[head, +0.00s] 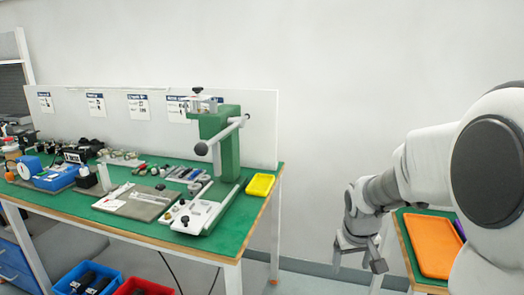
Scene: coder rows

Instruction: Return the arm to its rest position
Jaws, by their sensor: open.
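My arm reaches in from the right edge of the head view, its large white links filling the right side. My gripper (358,262) hangs at the arm's end, pointing down. Its two fingers are apart and nothing shows between them. It is in front of the pale wall, in the gap between the green workbench and a smaller table at the right.
The green-topped workbench (135,228) carries a green press (226,150), a yellow tray (261,185), a blue box (55,178) and several small parts. An orange tray (432,245) lies on the right table. Blue (68,278) and red bins stand below the bench.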

